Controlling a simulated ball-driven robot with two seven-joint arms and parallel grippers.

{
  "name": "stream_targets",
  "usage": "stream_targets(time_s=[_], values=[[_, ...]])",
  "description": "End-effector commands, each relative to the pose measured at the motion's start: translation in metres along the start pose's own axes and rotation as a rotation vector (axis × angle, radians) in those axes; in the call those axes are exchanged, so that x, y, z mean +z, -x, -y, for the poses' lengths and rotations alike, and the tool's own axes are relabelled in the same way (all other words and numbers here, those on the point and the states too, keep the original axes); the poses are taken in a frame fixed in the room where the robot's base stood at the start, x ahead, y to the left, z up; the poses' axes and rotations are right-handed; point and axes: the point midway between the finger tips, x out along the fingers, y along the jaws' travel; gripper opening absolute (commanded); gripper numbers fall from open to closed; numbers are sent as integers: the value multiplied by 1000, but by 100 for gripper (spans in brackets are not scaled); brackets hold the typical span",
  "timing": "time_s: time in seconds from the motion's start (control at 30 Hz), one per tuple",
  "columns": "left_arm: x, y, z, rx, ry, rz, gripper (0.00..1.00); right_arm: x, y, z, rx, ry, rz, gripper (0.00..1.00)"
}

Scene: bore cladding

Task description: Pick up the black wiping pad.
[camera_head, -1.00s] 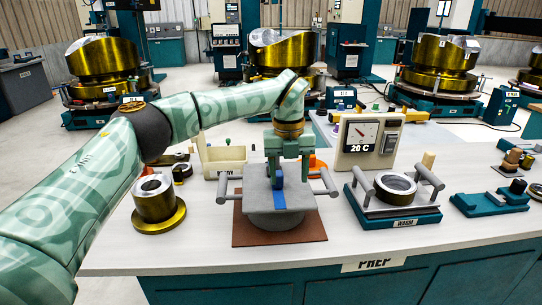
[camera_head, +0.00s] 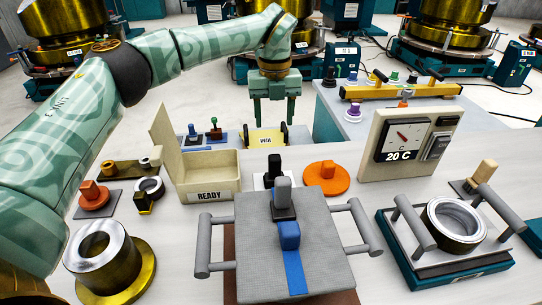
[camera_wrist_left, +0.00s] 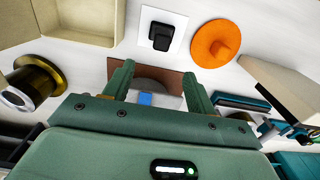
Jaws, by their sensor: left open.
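The black wiping pad (camera_wrist_left: 160,38) has a raised black grip and lies on a white square in the wrist view. In the head view its black top (camera_head: 273,161) shows behind a grey-handled block and is partly hidden by it. My left gripper (camera_head: 274,123) is open and empty, raised above the bench. In the wrist view its two fingers (camera_wrist_left: 158,74) point toward the pad's side of the bench, and the pad shows beyond the fingertips, apart from them. My right gripper is not in view.
A grey plate (camera_head: 330,262) with side handles carries a blue-handled strip (camera_head: 292,262) and the grey-handled block (camera_head: 283,190). A gauge (camera_head: 405,140) and a ring stand (camera_head: 453,225) stand further right.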

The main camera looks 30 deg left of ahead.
Motion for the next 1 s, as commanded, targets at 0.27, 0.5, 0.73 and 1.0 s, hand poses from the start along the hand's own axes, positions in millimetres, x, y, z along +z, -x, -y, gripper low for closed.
stream_targets(time_s=[0.27,0.5,0.73,1.0], values=[[0,-44,0,4,-2,-6,56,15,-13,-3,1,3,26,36],[0,-98,0,3,0,-5,56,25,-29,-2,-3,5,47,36],[-1,-114,1,0,-1,-1,56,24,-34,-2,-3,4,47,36],[-2,-156,3,4,0,-5,56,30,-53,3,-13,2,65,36]])
